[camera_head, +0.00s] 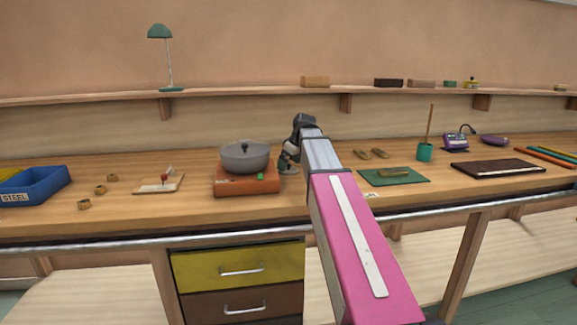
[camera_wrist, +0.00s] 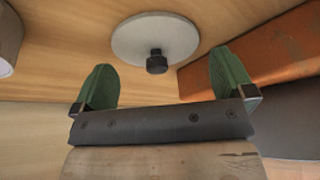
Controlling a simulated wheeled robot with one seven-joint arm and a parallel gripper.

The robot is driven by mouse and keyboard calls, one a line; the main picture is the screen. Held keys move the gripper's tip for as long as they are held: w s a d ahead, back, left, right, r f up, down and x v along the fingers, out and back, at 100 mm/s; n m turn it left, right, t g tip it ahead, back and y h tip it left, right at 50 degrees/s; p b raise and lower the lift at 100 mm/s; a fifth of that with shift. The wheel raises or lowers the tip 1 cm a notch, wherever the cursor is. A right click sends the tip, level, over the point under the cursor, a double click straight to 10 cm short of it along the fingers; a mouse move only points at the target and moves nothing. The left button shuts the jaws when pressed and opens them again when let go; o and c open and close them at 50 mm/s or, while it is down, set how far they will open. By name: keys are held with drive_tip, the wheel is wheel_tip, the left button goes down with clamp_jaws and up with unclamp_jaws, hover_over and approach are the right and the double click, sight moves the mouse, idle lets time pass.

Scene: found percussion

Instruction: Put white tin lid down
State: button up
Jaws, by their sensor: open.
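The white tin lid (camera_wrist: 135,40) is a pale round disc with a black knob (camera_wrist: 157,62) at its centre. In the wrist view it appears to lie flat on the wooden bench top, knob towards my camera. My gripper (camera_wrist: 163,72) is open, its two green fingers apart on either side of the knob, with visible gaps to it. In the head view my gripper (camera_head: 287,160) is low over the bench, just right of the orange-brown box; a pale edge of the lid (camera_head: 290,170) shows beneath it, mostly hidden by my gripper and arm.
The orange-brown box (camera_head: 246,183) carries a grey lidded pot (camera_head: 245,157) close on the left; the box also edges the wrist view (camera_wrist: 250,60). A green mat (camera_head: 410,178) lies to the right. A blue bin (camera_head: 42,183) stands far left.

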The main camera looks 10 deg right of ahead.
drive_tip(key=v, duration=1)
drive_tip(key=shift+r, duration=0.4)
drive_tip(key=shift+d, duration=0.1)
